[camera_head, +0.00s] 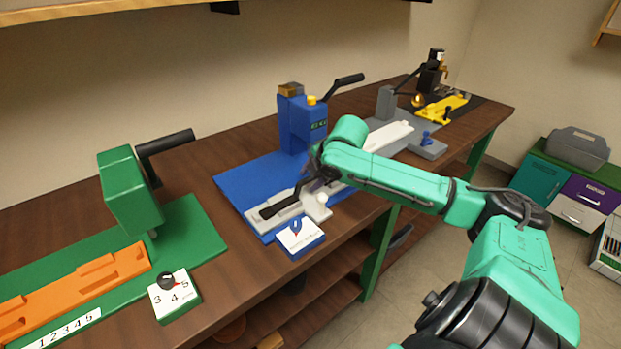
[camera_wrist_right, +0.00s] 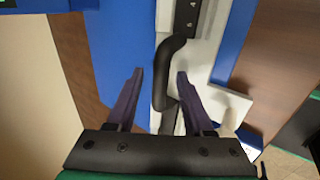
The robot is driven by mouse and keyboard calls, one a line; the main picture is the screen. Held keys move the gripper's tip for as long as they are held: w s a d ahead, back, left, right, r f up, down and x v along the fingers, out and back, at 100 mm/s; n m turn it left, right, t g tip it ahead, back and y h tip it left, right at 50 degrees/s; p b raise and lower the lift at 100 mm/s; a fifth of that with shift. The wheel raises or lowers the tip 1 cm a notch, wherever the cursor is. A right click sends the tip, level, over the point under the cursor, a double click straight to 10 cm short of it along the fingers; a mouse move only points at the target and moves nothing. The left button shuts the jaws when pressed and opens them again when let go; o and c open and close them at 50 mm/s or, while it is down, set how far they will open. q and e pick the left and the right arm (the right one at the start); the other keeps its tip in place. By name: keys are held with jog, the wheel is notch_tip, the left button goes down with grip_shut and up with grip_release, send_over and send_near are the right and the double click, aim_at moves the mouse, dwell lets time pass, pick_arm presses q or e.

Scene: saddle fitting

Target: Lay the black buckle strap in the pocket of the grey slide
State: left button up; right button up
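The grey slide (camera_head: 289,211) lies on the blue base of the blue press, and its pale surface also shows in the right wrist view (camera_wrist_right: 204,60). A long black piece with a bend, which looks like the buckle strap (camera_head: 272,211), lies along the slide. In the wrist view the strap (camera_wrist_right: 163,78) runs down between my fingers. I cannot tell whether it sits in the pocket. My right gripper (camera_head: 314,182) is over the slide with its purple fingers (camera_wrist_right: 160,73) spread on both sides of the strap, the right fingertip close to it. My left gripper is not in view.
The blue press (camera_head: 297,125) stands behind the slide. A blue dial block (camera_head: 301,237) sits at the bench's front edge. A green press (camera_head: 129,190) with an orange slide (camera_head: 75,289) is at left. A grey station (camera_head: 385,102) and yellow slide (camera_head: 443,107) are farther right.

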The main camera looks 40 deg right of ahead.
jog(key=shift+s+r, duration=0.1)
jog(key=shift+s+d+r, duration=0.1)
jog(key=shift+s+r, duration=0.05)
jog(key=shift+r, duration=0.05)
jog(key=b+v, duration=0.1)
jog(key=v, duration=1)
jog(key=shift+r, duration=0.2)
